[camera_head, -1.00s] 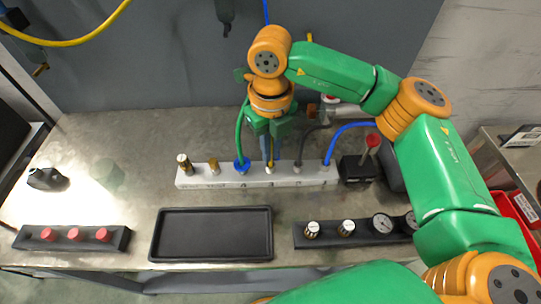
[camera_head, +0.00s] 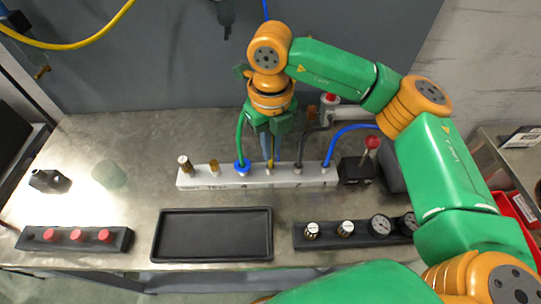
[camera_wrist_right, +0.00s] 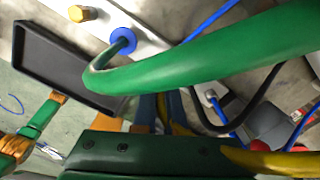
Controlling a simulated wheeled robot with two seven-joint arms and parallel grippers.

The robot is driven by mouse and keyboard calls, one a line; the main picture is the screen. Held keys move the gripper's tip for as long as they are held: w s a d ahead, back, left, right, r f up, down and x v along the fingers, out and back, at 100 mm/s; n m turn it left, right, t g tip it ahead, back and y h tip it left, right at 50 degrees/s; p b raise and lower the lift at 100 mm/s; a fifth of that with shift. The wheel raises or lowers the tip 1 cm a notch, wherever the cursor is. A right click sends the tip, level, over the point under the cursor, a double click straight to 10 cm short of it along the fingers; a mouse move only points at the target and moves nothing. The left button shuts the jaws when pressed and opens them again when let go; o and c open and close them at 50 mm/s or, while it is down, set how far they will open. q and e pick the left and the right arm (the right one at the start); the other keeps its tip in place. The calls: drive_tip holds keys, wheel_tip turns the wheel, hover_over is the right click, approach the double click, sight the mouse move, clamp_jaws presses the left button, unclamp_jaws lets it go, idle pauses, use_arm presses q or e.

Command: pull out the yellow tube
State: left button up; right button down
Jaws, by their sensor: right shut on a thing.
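The pale manifold block (camera_head: 205,180) lies along the back of the bench, with several fittings and tubes on it. My right gripper (camera_head: 268,158) points down at the middle fitting, its fingers shut around the yellow tube (camera_head: 271,162). Little of the tube shows in the head view. In the right wrist view the yellow tube (camera_wrist_right: 240,156) runs from between the fingers (camera_wrist_right: 160,108) to the lower right. The tube's lower end is hidden there, so I cannot tell whether it is seated. My left gripper is not in view.
The green tube (camera_head: 240,135) with a blue collar stands just left of my gripper and crosses the wrist view. Dark and blue (camera_head: 340,132) tubes stand to the right. A black tray (camera_head: 212,235) lies in front, between a red-button strip (camera_head: 75,238) and a gauge strip (camera_head: 360,232).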

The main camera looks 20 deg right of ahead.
drive_tip(key=shift+r+p, duration=1.35)
drive_tip(key=shift+r, duration=0.55)
